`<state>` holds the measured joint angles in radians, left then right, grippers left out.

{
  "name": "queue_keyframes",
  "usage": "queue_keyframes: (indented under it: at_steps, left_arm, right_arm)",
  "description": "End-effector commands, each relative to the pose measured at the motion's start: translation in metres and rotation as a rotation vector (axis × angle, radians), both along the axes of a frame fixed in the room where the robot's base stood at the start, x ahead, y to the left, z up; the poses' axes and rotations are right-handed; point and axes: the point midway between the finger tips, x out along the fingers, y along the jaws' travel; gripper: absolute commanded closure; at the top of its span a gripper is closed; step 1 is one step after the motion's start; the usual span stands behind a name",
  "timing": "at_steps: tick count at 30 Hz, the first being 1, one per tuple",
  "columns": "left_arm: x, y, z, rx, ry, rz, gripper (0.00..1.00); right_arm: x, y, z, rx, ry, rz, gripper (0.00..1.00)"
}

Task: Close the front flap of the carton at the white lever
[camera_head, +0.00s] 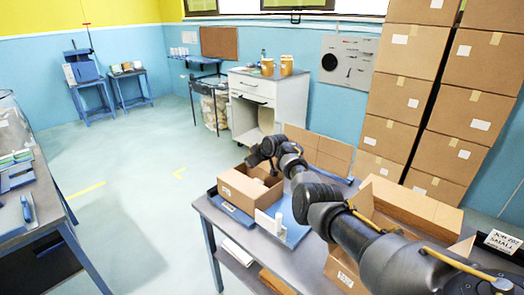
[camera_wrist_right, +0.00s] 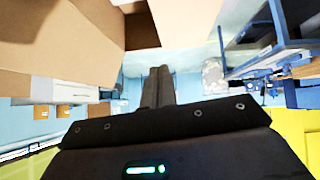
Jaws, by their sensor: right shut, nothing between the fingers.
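The small brown carton (camera_head: 238,190) stands on a blue board on the grey table, with its top at least partly open. The white lever (camera_head: 268,224) is beside its near right side. My right gripper (camera_head: 251,160) is above the carton's far left edge, with the arm reaching across from the right. In the right wrist view my shut, empty fingers (camera_wrist_right: 158,88) point past brown cardboard (camera_wrist_right: 60,45), close by on the left. A cardboard panel (camera_wrist_right: 185,22) hangs just above the fingertips; I cannot tell whether they touch. The front flap's exact position is unclear. My left gripper is out of view.
A raised brown panel (camera_head: 320,150) stands behind my right forearm. A larger open carton (camera_head: 410,205) is at the table's right, near my arm. Stacked boxes (camera_head: 405,95) rise behind. A white cabinet (camera_head: 270,100) stands at the back. The floor left of the table is clear.

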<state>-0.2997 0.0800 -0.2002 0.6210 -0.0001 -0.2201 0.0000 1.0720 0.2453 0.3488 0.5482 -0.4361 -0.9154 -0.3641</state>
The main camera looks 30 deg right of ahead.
Motion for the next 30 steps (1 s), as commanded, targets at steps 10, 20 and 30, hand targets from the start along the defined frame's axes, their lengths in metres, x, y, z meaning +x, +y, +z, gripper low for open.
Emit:
queue_keyframes:
  at_steps: [10, 20, 30]
  left_arm:
    - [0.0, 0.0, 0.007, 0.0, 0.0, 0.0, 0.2]
    - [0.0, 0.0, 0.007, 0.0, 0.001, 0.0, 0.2]
    - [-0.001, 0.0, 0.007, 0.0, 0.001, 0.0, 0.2]
  right_arm:
    - [-0.039, -0.012, 0.033, -0.001, 0.002, 0.0, 1.0]
    - [-0.063, -0.019, 0.056, -0.002, 0.006, 0.001, 1.0]
    - [-0.064, -0.02, 0.058, -0.002, 0.008, 0.0, 1.0]
